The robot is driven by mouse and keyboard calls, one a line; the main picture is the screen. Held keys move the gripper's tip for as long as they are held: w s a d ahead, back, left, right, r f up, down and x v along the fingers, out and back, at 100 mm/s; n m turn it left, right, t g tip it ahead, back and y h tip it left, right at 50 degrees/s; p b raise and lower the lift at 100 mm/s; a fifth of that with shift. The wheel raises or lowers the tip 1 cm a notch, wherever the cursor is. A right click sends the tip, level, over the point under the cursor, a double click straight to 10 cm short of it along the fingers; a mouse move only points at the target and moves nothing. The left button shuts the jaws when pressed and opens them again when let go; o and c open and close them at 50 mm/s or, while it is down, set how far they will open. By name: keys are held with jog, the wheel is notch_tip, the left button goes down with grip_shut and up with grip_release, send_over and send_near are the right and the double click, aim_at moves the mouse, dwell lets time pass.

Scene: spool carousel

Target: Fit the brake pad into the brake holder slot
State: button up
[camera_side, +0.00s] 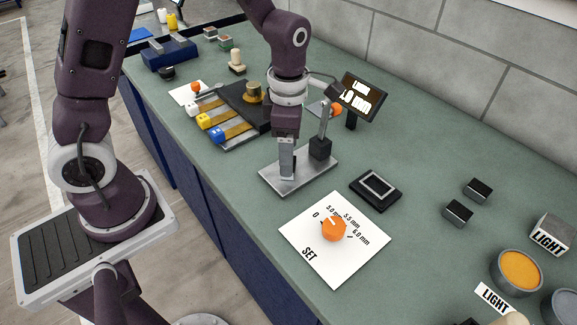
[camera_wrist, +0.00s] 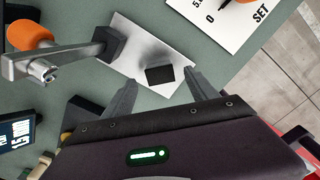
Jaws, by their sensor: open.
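My gripper (camera_side: 286,172) points down over a metal plate (camera_side: 312,180) in the side view. Its two fingers are apart in the wrist view (camera_wrist: 159,80). A small dark block (camera_wrist: 160,74) lies on the plate between and just beyond the fingertips; I cannot tell whether it is the brake pad or part of the fixture, or whether the fingers touch it. The fingers seem to hide it in the side view. A dark post (camera_side: 320,148) with a grey arm stands on the plate. A black tray with a light rectangular outline (camera_side: 364,197) lies right of the plate. No part is clearly marked as the brake holder slot.
A white SET card (camera_side: 313,262) with an orange knob (camera_side: 333,229) lies in front of the plate. Two small dark-topped blocks (camera_side: 477,189) (camera_side: 457,213) sit to the right. A display (camera_side: 362,97) stands behind the post. Spools (camera_side: 217,133) and a dark rack are at left. Bench lies bare between these.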

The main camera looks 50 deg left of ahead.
notch_tip(320, 180, down, 2)
jog(key=shift+f, duration=0.1)
grip_shut()
notch_tip(320, 180, up, 10)
jog(key=m, duration=2.7)
send_over(376, 188)
notch_tip(376, 188, down, 10)
jog(key=shift+r, duration=0.15)
